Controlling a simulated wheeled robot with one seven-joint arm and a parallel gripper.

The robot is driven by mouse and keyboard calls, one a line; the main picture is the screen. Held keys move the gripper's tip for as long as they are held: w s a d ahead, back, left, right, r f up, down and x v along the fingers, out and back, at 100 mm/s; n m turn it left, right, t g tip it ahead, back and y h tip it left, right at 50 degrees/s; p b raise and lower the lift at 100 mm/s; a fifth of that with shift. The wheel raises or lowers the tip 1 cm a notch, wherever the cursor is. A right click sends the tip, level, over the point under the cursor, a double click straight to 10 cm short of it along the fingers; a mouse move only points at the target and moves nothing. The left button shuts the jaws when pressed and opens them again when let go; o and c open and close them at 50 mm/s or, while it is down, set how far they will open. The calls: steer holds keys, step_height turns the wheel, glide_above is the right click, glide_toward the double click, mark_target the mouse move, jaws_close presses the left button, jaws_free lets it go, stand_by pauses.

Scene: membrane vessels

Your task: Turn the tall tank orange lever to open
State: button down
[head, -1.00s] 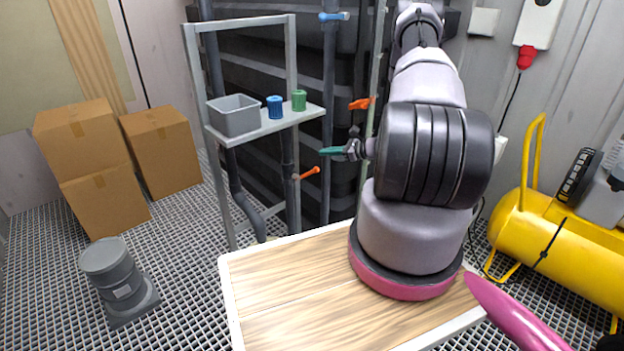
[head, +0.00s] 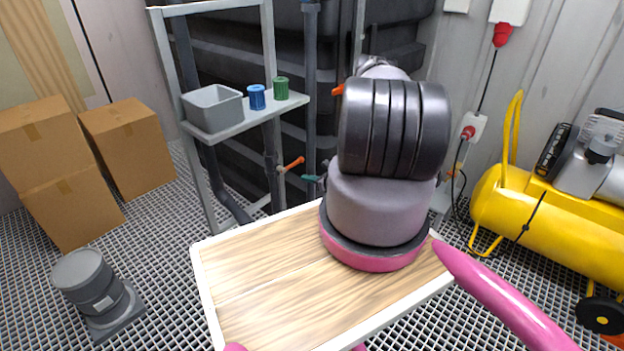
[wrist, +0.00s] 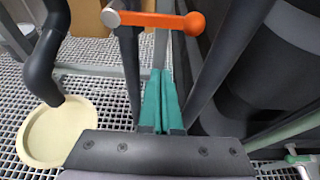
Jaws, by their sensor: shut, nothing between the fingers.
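An orange lever (head: 293,163) with a round end sits on a dark vertical pipe beside the grey frame. It appears to be the orange lever (wrist: 160,20) near the top of the wrist view, lying roughly crosswise with its grey pivot at the left and ball end at the right. My gripper (wrist: 161,74) has teal fingers together, empty, pointing towards the lever and apart from it. In the head view my gripper (head: 308,179) is just right of and below that lever. Another orange piece (head: 338,90) is higher up, partly hidden by my arm. Which one belongs to the tall tank is unclear.
The grey frame's shelf (head: 230,131) holds a grey bin (head: 213,110), a blue cup (head: 257,97) and a green cup (head: 281,89). Dark pipes and a large dark vessel (wrist: 262,70) crowd my gripper. A round cream disc (wrist: 52,132) is lower left.

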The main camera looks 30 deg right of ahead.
mark_target(293, 165)
steer(key=shift+w+a+r, duration=0.2)
steer(key=shift+w+r, duration=0.25)
steer(key=shift+w, duration=0.2)
steer(key=shift+w+a+r, duration=0.25)
steer(key=shift+w+r, duration=0.2)
steer(key=shift+w, duration=0.15)
steer(key=shift+w+a+r, duration=0.2)
steer(key=shift+w+r, duration=0.25)
steer(key=shift+w, duration=0.2)
steer(key=shift+d, duration=0.1)
